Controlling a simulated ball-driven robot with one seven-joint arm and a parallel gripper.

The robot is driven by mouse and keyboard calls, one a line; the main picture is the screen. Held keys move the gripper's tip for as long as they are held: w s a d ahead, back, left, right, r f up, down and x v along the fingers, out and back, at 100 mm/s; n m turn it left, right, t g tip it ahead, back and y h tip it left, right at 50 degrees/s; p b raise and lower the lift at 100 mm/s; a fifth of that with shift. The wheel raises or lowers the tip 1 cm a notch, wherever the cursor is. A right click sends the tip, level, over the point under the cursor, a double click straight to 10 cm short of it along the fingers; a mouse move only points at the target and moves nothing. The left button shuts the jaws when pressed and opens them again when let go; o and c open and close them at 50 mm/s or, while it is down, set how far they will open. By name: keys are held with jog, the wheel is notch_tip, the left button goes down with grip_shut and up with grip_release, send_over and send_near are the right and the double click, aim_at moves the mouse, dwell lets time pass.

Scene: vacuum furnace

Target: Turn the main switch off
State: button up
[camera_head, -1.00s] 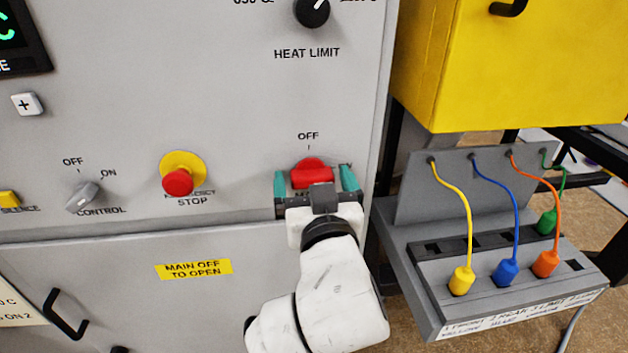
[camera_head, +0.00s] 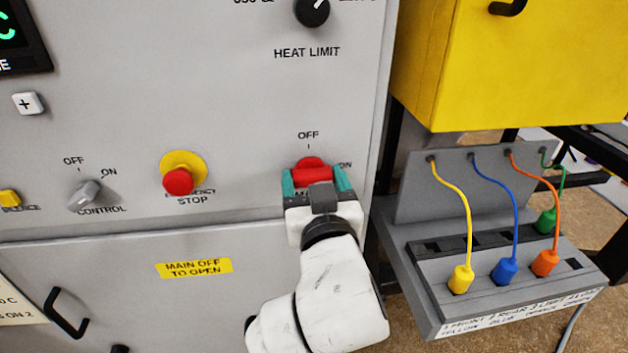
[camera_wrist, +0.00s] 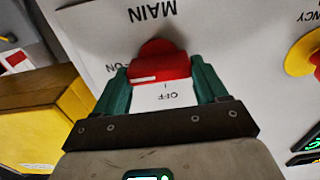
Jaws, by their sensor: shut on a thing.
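The main switch (camera_head: 312,172) is a red rotary handle on the grey panel, with OFF above it and ON to its right. It also shows in the wrist view (camera_wrist: 160,65), where the labels appear upside down. Its bar lies level across the panel, and a white mark on it sits toward the ON side. My gripper (camera_head: 316,181) has its teal fingers at the two ends of the red bar and is shut on it. In the wrist view my gripper (camera_wrist: 161,84) has one finger against each end. The MAIN label is partly hidden in the head view.
A red and yellow emergency stop (camera_head: 178,180) and a grey control knob (camera_head: 84,194) are left of the switch. Below is a panel marked MAIN OFF TO OPEN (camera_head: 194,268). A plug rack (camera_head: 420,195) with coloured cables and a yellow box (camera_head: 510,70) stand at right.

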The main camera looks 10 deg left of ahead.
jog(key=n+p, duration=0.2)
jog(key=n, duration=0.2)
jog(key=shift+a+r+n+p, duration=0.1)
jog(key=shift+r+n+p, duration=0.05)
jog(key=shift+n+p, duration=0.25)
jog(key=n+p, duration=0.2)
jog(key=n, duration=0.2)
jog(key=shift+n, duration=0.3)
jog(key=n+p, duration=0.3)
jog(key=n, duration=0.1)
jog(key=shift+a, duration=0.1)
jog(key=shift+f+n+p, duration=0.15)
jog(key=shift+n+p, duration=0.35)
jog(key=shift+n, duration=0.55)
jog(key=shift+f+n+p, duration=0.1)
jog(key=shift+n+p, duration=0.4)
jog(key=shift+n, duration=0.55)
jog(key=o, duration=1.1)
jog(key=shift+f, duration=0.15)
jog(key=shift+c, duration=0.2)
